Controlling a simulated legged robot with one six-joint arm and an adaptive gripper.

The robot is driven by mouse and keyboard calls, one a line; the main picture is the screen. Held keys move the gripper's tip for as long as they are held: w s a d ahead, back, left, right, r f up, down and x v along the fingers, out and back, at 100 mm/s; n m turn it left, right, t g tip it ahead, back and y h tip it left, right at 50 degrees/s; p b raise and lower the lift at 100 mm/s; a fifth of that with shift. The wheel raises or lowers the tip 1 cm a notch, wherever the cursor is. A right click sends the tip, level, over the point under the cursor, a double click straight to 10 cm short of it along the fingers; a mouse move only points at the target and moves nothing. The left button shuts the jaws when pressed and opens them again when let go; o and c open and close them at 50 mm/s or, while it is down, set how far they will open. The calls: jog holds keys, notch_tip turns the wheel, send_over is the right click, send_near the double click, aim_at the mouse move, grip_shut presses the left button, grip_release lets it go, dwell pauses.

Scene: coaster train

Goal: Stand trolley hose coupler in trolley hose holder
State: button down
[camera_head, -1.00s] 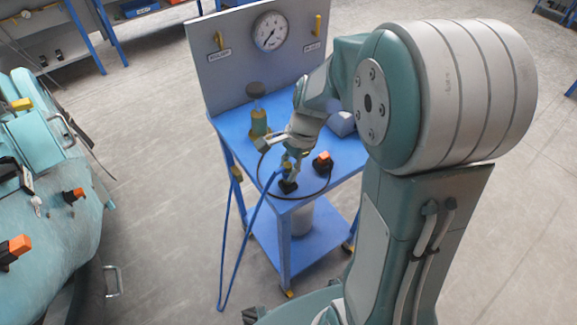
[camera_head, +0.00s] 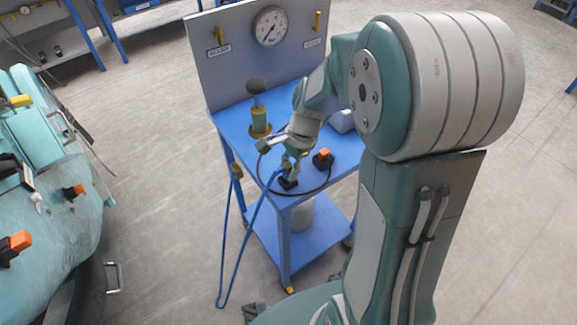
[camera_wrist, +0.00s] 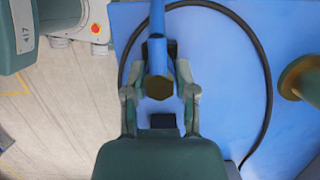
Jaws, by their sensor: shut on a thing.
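The coupler (camera_head: 287,167) is a brass-coloured hex fitting on a blue hose (camera_head: 254,215). My gripper (camera_head: 289,162) is shut on it above the front part of the blue trolley top (camera_head: 234,124). In the wrist view the coupler (camera_wrist: 159,88) sits between my two fingers (camera_wrist: 160,93), with the blue hose (camera_wrist: 157,22) running upward in the picture. A small black block (camera_head: 288,185), apparently the holder, stands directly below the coupler. Its dark parts (camera_wrist: 163,121) show around the coupler in the wrist view. I cannot tell whether coupler and block touch.
A black block with an orange top (camera_head: 323,158) stands right of my gripper. A brass post with a dark knob (camera_head: 260,112) stands behind. A black cable (camera_head: 329,182) loops over the trolley top. A grey panel with a gauge (camera_head: 270,27) rises at the back.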

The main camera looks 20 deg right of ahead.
jog(key=shift+c, duration=1.7)
grip_release()
jog(key=shift+r, duration=0.1)
jog(key=v, duration=1.1)
jog(key=shift+d+r, duration=0.2)
jog(key=shift+r, duration=0.15)
jog(key=s+a+r+n+t+h, duration=0.1)
jog(key=s+a+r+n+t, duration=0.1)
jog(key=s+n, duration=0.5)
jog(key=s+a+r+n+t+h, duration=0.1)
jog(key=s+r+n+t+h, duration=0.1)
jog(key=s+n, duration=0.6)
jog(key=shift+a+r+t, duration=0.4)
jog(key=shift+r+t, duration=0.25)
jog(key=shift+t, duration=0.55)
